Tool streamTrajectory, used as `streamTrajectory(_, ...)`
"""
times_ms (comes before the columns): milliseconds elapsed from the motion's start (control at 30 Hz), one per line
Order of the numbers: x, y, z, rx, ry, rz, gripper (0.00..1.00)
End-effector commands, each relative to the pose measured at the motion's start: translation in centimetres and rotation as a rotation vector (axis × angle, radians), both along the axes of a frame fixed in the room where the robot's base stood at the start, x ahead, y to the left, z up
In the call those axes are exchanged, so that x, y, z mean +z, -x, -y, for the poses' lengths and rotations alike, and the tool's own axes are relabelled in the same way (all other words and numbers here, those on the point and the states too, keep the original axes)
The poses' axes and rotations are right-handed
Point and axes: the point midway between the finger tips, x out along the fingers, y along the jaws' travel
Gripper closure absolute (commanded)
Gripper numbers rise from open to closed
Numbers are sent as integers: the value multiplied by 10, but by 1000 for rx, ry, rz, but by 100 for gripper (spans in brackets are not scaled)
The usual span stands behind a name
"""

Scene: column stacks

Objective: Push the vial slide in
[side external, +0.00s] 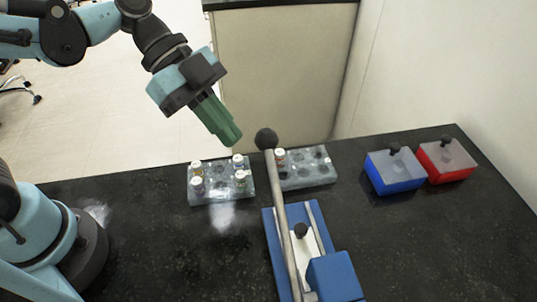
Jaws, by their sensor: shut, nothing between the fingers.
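The vial slide (303,255) is a pale plate with a dark knob (301,230), set between rails on a blue base (277,268) at the front centre. A blue block (334,277) stands at its near end. A long grey lever (281,215) with a black ball top (266,139) rises beside the slide and partly hides it. My gripper (233,138) has green fingers that are shut and empty. It hangs tilted above the back of the table, left of the ball top and apart from it. Whether a vial sits on the slide I cannot tell.
A clear rack (218,193) with several vials stands left of the lever. A second rack (310,181) with one visible vial (280,157) stands behind the base. A blue box (378,182) and a red box (435,174) with knobbed lids stand at right. The table front right is clear.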

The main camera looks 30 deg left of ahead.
Motion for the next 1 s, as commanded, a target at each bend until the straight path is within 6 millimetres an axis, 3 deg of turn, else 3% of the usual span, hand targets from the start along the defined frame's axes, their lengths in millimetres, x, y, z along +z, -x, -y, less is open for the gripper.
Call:
streamTrajectory(100,25,0,0,0,0,0,100)
streamTrajectory(433,81,0,0,0,0,0,100)
streamTrajectory(767,98,-26,15,189,-112,-295,100)
streamTrajectory(1000,107,-54,36,455,-278,-590,100)
